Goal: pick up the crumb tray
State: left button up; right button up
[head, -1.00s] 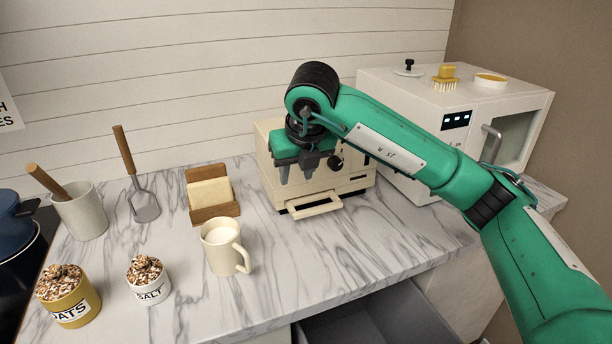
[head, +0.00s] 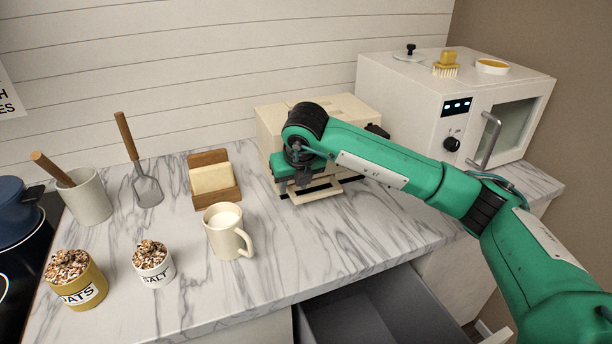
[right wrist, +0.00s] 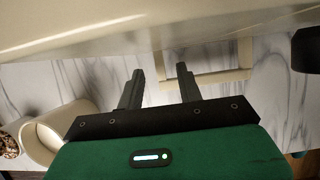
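The cream crumb tray (head: 322,193) sticks out a little at the foot of the cream toaster oven (head: 345,108), with a frame-shaped pull at its front. In the right wrist view the pull (right wrist: 222,78) lies just beyond my fingers, towards the right. My right gripper (head: 292,185) is in front of the oven, near the left end of the tray. In the right wrist view my right gripper (right wrist: 160,70) is open with nothing between its fingers. Whether a finger touches the pull I cannot tell. My right arm hides part of the oven front. My left gripper is not in view.
A mug (head: 228,232) stands left of the tray, with a wooden holder (head: 213,183) behind it. A white microwave (head: 440,105) stands at right. An open grey drawer (head: 375,312) juts out below the counter. The marble before the tray is clear.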

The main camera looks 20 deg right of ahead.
jog(key=shift+x, duration=1.1)
grip_shut()
